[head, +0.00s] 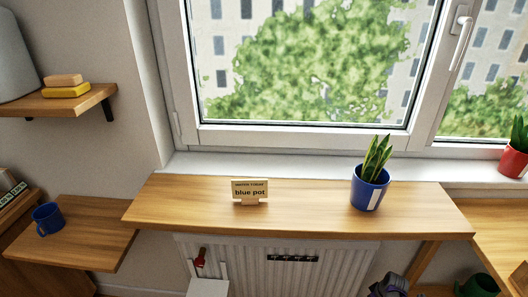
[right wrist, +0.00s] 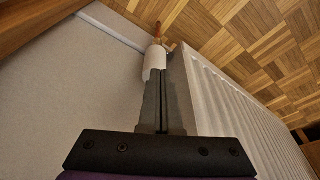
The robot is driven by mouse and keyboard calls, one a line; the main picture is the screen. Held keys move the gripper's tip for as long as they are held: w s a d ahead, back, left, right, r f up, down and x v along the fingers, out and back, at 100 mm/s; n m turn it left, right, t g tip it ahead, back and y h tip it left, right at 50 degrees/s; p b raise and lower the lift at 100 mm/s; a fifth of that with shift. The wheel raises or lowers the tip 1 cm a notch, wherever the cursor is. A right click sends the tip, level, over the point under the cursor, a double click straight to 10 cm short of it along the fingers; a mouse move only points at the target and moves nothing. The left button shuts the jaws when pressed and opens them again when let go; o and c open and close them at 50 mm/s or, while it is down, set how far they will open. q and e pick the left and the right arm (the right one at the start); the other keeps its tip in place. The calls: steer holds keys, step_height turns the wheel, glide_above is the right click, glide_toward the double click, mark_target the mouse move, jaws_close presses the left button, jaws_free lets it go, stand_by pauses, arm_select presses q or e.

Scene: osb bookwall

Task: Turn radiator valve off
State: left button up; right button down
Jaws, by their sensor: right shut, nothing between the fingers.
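The white ribbed radiator (head: 340,268) hangs below the window shelf. In the right wrist view its ribbed face (right wrist: 235,110) runs down the right side. A white cylindrical part, which looks like the radiator valve (right wrist: 155,58), shows beyond my fingers with a copper-coloured pipe (right wrist: 157,30) behind it. My right gripper (right wrist: 158,82) is shut and empty. Its fingertips overlap the white part in the picture; I cannot tell whether they touch it. A dark purple part at the bottom of the head view looks like my right wrist. My left gripper is not in view.
The wooden shelf (head: 300,222) juts out over the radiator, bearing a blue pot (head: 362,192) and a sign (head: 250,190). A red-topped item (head: 200,258) shows near the radiator's left end. A blue mug (head: 47,219) stands on the left shelf. Parquet floor (right wrist: 225,30) lies beyond the pipe.

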step_height(320, 180, down, 4)
steer(key=b, duration=0.2)
steer(key=shift+r+b, duration=0.15)
steer(key=shift+b, duration=0.25)
steer(key=shift+w+a+b, duration=0.1)
steer(key=shift+w+b, duration=0.2)
steer(key=shift+w, duration=0.1)
stand_by(0.4)
steer(key=shift+b, duration=0.4)
steer(key=shift+w+d+b, duration=0.2)
steer(key=shift+d+b, duration=0.1)
steer(key=shift+b, duration=0.2)
steer(key=shift+s+d+r, duration=0.1)
steer(key=shift+s+d, duration=0.05)
steer(key=shift+s, duration=0.2)
steer(key=p+v, duration=0.1)
steer(key=v, duration=0.1)
steer(key=p+v, duration=0.1)
steer(key=w+p+v, duration=0.1)
steer(key=v, duration=0.1)
steer(key=shift+s+r, duration=0.1)
steer(key=shift+r, duration=0.4)
steer(key=shift+a, duration=0.2)
